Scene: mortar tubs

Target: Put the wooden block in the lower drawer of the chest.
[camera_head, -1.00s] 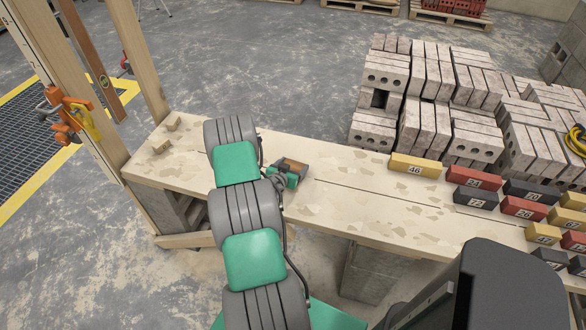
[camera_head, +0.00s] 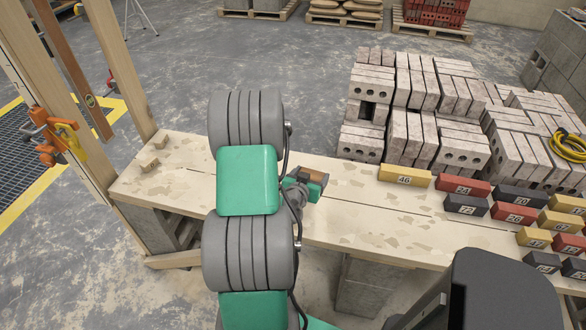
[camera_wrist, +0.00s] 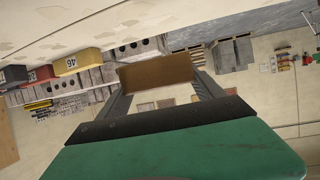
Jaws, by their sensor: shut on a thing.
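My gripper (camera_head: 306,184) is above the plank bench, right of my arm's links. It is shut on the brown wooden block (camera_head: 312,175), which shows just past its green and grey body. In the wrist view the block (camera_wrist: 157,71) sits across between the two dark fingers (camera_wrist: 160,92), held clear at their ends. No chest or drawer shows in either view.
The plank bench (camera_head: 370,215) runs across the view, with two small wooden offcuts (camera_head: 149,163) at its left end. Numbered yellow, red and black bricks (camera_head: 405,176) stand at its right. Stacked grey bricks (camera_head: 410,120) are behind. A timber post (camera_head: 120,70) rises at the left.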

